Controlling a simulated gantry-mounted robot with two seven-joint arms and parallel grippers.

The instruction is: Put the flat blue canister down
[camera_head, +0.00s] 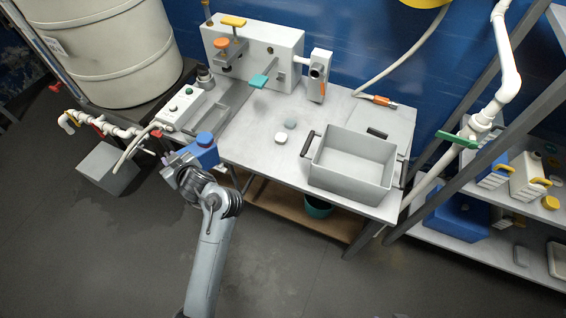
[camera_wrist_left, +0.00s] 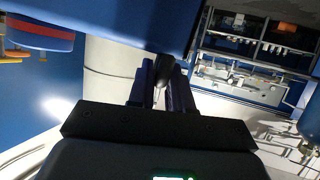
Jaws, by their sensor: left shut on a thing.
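The flat blue canister (camera_head: 207,153) is in the head view, at the front left corner of the grey worktable, with a round darker blue top part (camera_head: 205,138). My left gripper (camera_head: 187,166) is shut on it from the near left side. I cannot tell whether the canister touches the table or is held above it. In the left wrist view the canister (camera_wrist_left: 110,18) fills the upper left, beyond the two dark fingers (camera_wrist_left: 162,85). The exact grip contact is partly hidden. My right gripper is in neither view.
The worktable (camera_head: 245,150) has bare room at its front left and middle. A grey bin (camera_head: 350,168) stands at its right. A white valve panel (camera_head: 262,55) stands behind, and a white control box (camera_head: 182,108) is at the left.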

